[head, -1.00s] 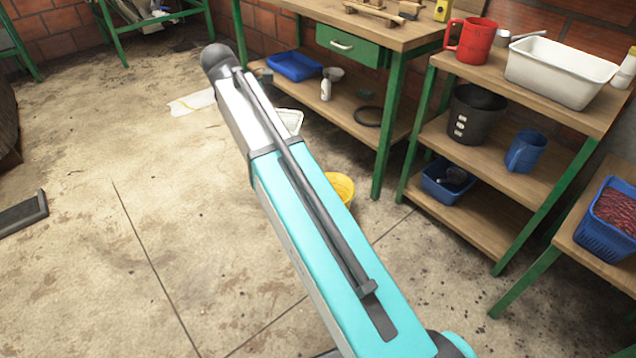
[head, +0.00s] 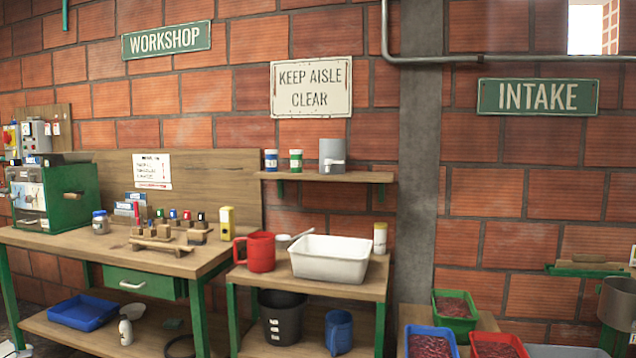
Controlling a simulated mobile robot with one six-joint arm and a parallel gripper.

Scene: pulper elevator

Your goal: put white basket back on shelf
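A white rectangular basin (head: 330,262) stands upright on the top board of a green-framed wooden shelf unit (head: 375,289). It is the only white basket-like thing in view, and I cannot tell if it is the task's basket. A small wooden wall shelf (head: 342,177) hangs above it, holding two small cans and a grey dispenser (head: 332,155). My gripper and arm are out of view.
A red jug (head: 256,252), a ladle and a yellowish bottle (head: 380,238) crowd the basin. A black bucket (head: 282,318) and blue jug (head: 339,332) stand below. A workbench (head: 90,255) is at left, with crates of red cherries (head: 455,304) at right.

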